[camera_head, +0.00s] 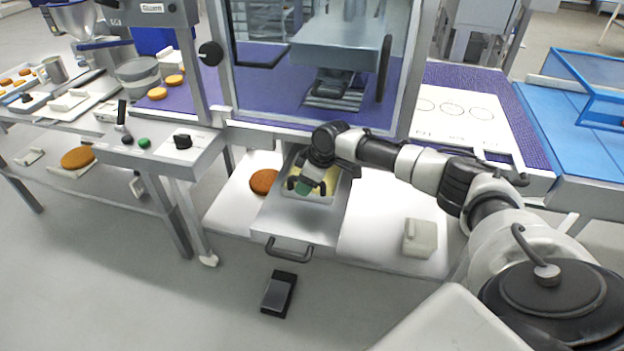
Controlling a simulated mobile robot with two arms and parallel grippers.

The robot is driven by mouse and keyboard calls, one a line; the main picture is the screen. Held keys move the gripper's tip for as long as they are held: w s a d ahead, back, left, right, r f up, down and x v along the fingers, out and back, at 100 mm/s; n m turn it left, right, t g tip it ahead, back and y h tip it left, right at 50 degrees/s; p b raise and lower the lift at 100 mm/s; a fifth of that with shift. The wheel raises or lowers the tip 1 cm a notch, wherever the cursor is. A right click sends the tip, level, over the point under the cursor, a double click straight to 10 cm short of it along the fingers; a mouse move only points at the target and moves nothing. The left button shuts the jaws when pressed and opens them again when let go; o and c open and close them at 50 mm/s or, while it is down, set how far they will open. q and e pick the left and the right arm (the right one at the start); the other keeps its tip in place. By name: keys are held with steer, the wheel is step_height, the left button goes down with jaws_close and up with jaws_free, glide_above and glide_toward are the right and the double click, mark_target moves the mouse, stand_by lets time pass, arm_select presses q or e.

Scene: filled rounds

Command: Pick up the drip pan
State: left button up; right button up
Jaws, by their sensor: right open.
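The drip pan (287,221) looks to be the grey metal pull-out tray under the machine, with a dark bar handle (289,251) at its front. Its recess shows a pale yellow content or bottom. My right gripper (305,184) is open, pointing down over the recess, away from the front handle. A small green thing shows between or below its fingers; I cannot tell whether it touches them. The gripper and wrist hide part of the recess and the tray's back. My left gripper is not in view.
A brown round patty (264,181) lies on the white shelf (232,205) left of the tray. A pale block (419,238) sits on the shelf at right. A dark pedal (278,293) is on the floor in front. The machine's frame stands behind.

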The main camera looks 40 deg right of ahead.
jaws_close()
steer(key=shift+r, duration=0.1)
stand_by(0.3)
